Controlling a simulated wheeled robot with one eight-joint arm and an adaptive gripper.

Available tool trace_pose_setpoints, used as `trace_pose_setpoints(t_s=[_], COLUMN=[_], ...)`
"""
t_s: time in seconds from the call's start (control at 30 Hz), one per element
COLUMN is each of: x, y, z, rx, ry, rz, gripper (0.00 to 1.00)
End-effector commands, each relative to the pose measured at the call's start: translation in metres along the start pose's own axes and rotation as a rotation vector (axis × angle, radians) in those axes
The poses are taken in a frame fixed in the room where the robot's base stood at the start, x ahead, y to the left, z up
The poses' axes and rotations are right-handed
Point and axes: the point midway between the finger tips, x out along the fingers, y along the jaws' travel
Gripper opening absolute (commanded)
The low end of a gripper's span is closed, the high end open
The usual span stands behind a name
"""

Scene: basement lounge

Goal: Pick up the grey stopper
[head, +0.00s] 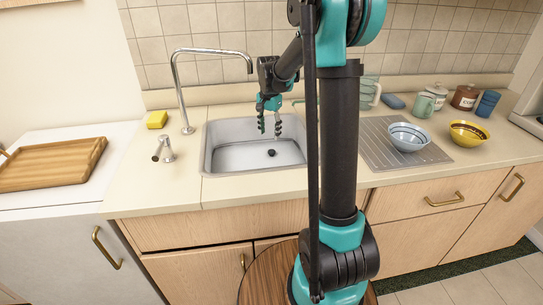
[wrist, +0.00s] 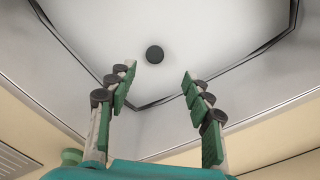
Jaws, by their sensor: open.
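A small dark round piece, which looks like the grey stopper (head: 271,152), lies on the floor of the steel sink (head: 225,165). In the wrist view the stopper (wrist: 154,54) shows as a dark disc on the pale sink floor, beyond the fingertips and roughly between them. My gripper (head: 270,128) hangs fingers down over the sink, above the stopper and apart from it. In the wrist view my gripper (wrist: 158,80) has its two green-padded fingers spread wide with nothing between them. Nothing hides the stopper in either view.
A curved tap (head: 177,80) rises at the sink's left, near a yellow sponge (head: 157,119) and a small metal fitting (head: 164,150). A blue-white bowl (head: 408,137) stands on the drainboard (head: 371,143), a yellow bowl (head: 468,133) beside it. Sink walls surround the fingers.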

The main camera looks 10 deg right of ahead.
Motion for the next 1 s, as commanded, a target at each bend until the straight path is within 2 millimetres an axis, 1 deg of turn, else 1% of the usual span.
trace_pose_setpoints(t_s=[0.03,0.1,0.2,0.3,0.47,0.7,0.8,1.0], x=[0.011,0.023,0.037,0.045,0.054,0.087,0.096,0.100], y=[0.000,0.000,0.000,0.000,0.002,0.008,0.008,0.008], z=[0.000,0.000,0.000,0.000,-0.001,-0.004,-0.004,-0.004], rx=[0.000,0.000,0.000,0.000,0.000,0.001,0.000,0.000], ry=[0.000,0.000,0.000,0.000,0.000,0.000,0.000,0.000], rz=[0.000,0.000,0.000,0.000,0.000,0.000,0.000,0.000], gripper=[0.51,0.51,0.51,0.51,0.51,0.51,0.51,0.51])
